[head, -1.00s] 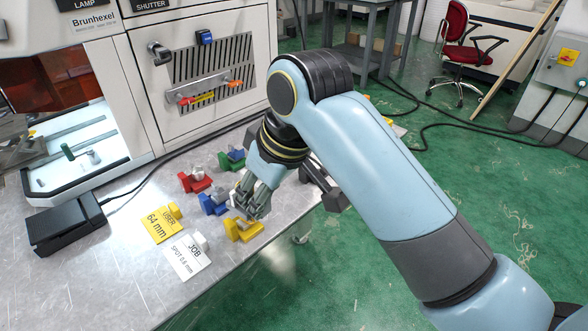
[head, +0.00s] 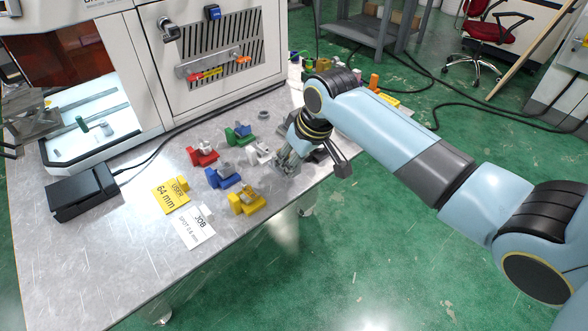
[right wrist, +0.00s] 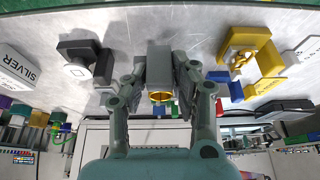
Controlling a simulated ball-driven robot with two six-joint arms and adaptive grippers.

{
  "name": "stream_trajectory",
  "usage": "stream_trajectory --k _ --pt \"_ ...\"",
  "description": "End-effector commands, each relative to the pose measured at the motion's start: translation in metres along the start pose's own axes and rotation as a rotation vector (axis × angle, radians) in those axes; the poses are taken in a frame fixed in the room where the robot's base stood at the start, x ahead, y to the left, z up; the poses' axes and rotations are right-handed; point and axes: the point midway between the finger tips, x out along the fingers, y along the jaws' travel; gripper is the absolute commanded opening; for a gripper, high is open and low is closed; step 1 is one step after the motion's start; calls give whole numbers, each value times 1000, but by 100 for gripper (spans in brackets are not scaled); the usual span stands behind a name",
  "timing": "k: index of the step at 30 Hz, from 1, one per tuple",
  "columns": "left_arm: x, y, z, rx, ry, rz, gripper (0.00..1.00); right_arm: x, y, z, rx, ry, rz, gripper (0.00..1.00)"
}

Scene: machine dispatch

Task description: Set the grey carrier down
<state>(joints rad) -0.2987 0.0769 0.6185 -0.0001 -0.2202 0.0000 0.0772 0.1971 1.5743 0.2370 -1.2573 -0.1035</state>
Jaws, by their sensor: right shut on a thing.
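In the right wrist view the grey carrier (right wrist: 159,58), a plain grey block with a gold ring at its lower end, sits between the fingers of my right gripper (right wrist: 160,98), which is shut on it. In the head view my right gripper (head: 287,163) is low over the bench near its front edge, right of the yellow carrier (head: 247,201). The fingers mostly hide the grey carrier there. I cannot tell whether its underside touches the bench. My left gripper is in neither view.
A black carrier (right wrist: 85,60) stands beside the held one. White (head: 260,152), blue (head: 223,178), green (head: 239,135) and red (head: 203,154) carriers stand to the left. Two cards, yellow (head: 170,194) and white (head: 193,227), lie near the front. Bare bench (head: 110,260) lies at front left.

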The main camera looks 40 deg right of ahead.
Motion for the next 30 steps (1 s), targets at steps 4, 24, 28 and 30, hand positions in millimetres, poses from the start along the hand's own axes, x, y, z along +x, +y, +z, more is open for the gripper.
stream_trajectory --k 4,24,28,30 --pt "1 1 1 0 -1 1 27 21 0 10 1 -3 0 0" --pt "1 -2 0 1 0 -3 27 28 -1 13 -1 -1 0 49" --pt "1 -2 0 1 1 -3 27 28 -1 13 0 -1 0 49" --pt "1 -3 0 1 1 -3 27 28 -1 12 -1 -1 0 49"
